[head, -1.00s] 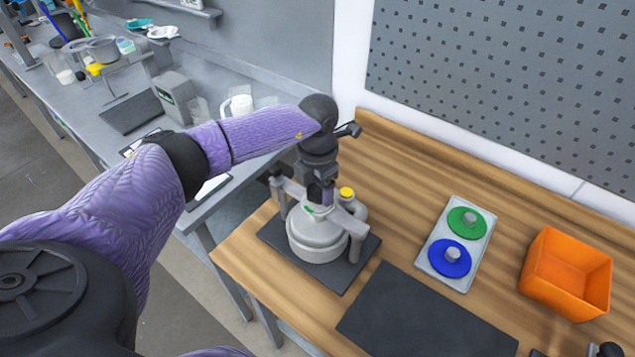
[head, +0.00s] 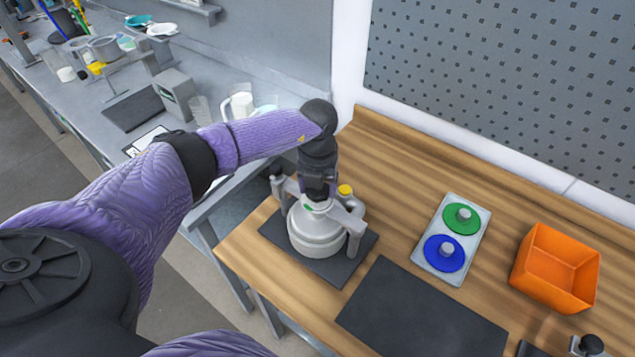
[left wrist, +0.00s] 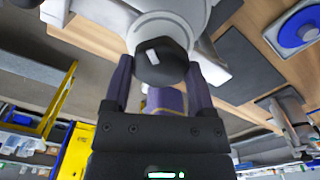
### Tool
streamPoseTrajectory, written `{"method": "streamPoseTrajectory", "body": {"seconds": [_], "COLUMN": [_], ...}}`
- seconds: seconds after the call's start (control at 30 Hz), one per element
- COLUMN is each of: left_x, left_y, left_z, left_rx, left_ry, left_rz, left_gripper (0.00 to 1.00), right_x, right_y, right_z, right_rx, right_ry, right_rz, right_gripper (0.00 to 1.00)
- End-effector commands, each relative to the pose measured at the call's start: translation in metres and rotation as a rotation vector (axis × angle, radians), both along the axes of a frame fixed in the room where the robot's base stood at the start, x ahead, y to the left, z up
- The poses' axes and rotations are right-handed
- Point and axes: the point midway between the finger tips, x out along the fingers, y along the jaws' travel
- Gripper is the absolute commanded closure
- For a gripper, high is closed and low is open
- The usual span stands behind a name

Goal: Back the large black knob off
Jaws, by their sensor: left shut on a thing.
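A pale round drum agitator vessel (head: 314,240) with a grey clamp frame (head: 351,215) stands on a dark mat (head: 345,268) on the wooden bench. My left gripper (head: 317,192) points down over the top of the vessel. In the left wrist view, the large black knob (left wrist: 162,70), with a white mark on its face, sits between the two fingers of my left gripper (left wrist: 159,64), which is shut on it. My right gripper is not in view.
A yellow cap (head: 345,190) sits beside the gripper. A smaller black knob (head: 277,171) stands at the frame's left. To the right are a bare dark mat (head: 420,315), a tray (head: 428,262) with green and blue discs, and an orange bin (head: 556,268).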

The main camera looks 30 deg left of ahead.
Motion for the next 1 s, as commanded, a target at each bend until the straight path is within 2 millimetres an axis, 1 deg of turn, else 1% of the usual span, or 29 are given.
{"method": "streamPoseTrajectory", "body": {"seconds": [0.2, 0.6, 0.63, 0.67, 0.7, 0.73, 0.93, 1.0], "left_x": [-0.0009, -0.0012, -0.0012, -0.0011, -0.0010, -0.0009, -0.0006, -0.0002], "left_y": [-0.0002, -0.0003, -0.0003, -0.0004, -0.0004, -0.0004, -0.0002, -0.0002], "left_z": [-0.0012, -0.0018, -0.0018, -0.0018, -0.0016, -0.0015, -0.0008, 0.0035], "left_rx": [0.001, 0.000, 0.000, 0.000, 0.001, 0.001, 0.000, 0.000], "left_ry": [0.004, 0.004, 0.004, 0.004, 0.004, 0.004, 0.002, 0.001], "left_rz": [0.030, 0.032, 0.032, 0.032, 0.032, 0.032, 0.032, 0.031], "left_gripper": [0.87, 0.87, 0.22, 0.15, 0.07, 0.01, 0.00, 0.00], "right_x": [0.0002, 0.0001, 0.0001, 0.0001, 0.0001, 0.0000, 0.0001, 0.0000], "right_y": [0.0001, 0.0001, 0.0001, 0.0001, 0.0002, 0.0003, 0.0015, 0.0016], "right_z": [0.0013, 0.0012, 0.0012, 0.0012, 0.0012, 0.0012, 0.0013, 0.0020], "right_rx": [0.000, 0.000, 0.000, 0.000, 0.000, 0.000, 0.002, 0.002], "right_ry": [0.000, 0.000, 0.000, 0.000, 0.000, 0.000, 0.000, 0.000], "right_rz": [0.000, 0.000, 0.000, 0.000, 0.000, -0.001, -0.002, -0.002], "right_gripper": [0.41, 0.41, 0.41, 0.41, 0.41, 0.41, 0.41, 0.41]}}
